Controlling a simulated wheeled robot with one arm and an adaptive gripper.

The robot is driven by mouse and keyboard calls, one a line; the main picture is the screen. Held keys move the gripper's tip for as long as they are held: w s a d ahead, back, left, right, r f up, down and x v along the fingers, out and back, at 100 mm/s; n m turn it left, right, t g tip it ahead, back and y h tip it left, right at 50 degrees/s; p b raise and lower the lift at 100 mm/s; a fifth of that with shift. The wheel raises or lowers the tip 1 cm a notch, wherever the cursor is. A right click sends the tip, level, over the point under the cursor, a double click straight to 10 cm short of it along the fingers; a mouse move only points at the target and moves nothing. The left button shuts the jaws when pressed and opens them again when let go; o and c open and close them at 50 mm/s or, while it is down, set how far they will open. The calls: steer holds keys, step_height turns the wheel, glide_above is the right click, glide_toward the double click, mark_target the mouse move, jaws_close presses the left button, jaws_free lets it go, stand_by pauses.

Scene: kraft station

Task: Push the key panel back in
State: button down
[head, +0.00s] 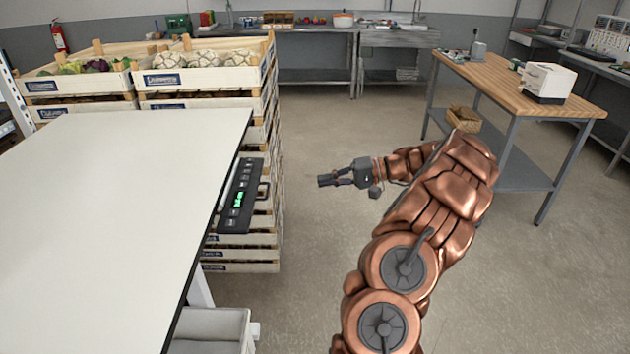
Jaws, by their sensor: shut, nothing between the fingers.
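The key panel (238,197) is a dark, narrow panel with a green lit display and small marks. It sticks out from under the right edge of the white tabletop (95,230) in the head view. A small handle shows at its outer side. My gripper (322,181) is to the right of the panel, apart from it, with open air between. Its fingers are shut and empty and point left toward the panel. The inner end of the panel is hidden under the tabletop.
Stacked wooden crates (205,100) with vegetables stand behind the tabletop. A grey bin (205,333) sits below its front right. A wood-topped table (520,85) stands at the right. The floor around my gripper is clear.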

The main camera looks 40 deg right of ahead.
steer(key=p+x, duration=0.4)
steer(key=x, duration=0.8)
steer(key=shift+w+a, duration=0.2)
steer(key=shift+a, duration=0.1)
steer(key=shift+f, duration=0.1)
